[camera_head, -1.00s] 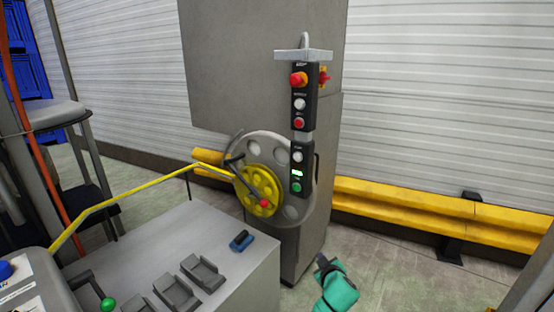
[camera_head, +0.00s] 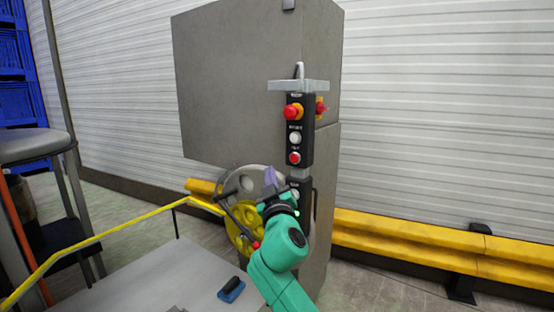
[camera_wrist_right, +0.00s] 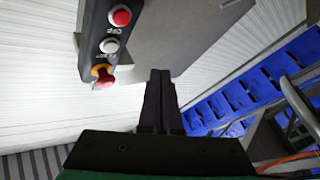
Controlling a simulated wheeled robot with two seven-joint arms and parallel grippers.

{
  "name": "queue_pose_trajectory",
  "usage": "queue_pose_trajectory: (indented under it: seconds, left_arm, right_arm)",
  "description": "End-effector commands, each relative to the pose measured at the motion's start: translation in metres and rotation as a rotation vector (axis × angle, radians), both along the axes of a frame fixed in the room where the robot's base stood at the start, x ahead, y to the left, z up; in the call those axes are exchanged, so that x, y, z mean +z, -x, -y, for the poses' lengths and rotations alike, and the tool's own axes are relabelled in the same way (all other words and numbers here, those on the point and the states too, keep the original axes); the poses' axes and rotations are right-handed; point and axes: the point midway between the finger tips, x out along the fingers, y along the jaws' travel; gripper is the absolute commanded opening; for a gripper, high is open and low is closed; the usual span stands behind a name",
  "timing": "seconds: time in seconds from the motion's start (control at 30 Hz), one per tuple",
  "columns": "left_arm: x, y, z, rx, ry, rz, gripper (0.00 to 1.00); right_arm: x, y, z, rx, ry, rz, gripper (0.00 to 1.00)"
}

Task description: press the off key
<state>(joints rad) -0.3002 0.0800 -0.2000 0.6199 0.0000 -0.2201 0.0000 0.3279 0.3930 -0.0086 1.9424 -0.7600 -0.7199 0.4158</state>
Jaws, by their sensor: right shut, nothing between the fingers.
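The upper black control box (camera_head: 300,130) hangs on the grey cabinet. Its lowest button is the red off key (camera_head: 294,158), below a white button (camera_head: 294,137) and a red emergency stop (camera_head: 293,111). My right gripper (camera_head: 271,178) is shut and empty, lower and to the left of the off key in the head view. In the right wrist view the box appears upside down, with the off key (camera_wrist_right: 121,15) at the top left, apart from the shut fingers (camera_wrist_right: 160,78). My left gripper is out of view.
My right arm partly hides a lower control box (camera_head: 306,196) and the yellow reel (camera_head: 240,222). The grey cabinet (camera_head: 245,80) stands behind. A yellow guard rail (camera_head: 420,250) runs along the wall. A grey worktop (camera_head: 165,275) is at lower left.

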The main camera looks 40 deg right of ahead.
Motion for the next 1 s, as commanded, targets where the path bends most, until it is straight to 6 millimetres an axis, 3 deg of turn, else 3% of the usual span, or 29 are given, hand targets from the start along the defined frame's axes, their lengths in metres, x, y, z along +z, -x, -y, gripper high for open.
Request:
queue_pose_trajectory:
  seconds: [0.43,1.0]
  left_arm:
    - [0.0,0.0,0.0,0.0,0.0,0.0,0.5]
    - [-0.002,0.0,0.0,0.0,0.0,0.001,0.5]
  right_arm:
    - [0.001,-0.002,0.006,-0.002,0.004,0.001,0.0]
    - [0.0,-0.023,0.078,-0.001,0.001,0.002,0.0]
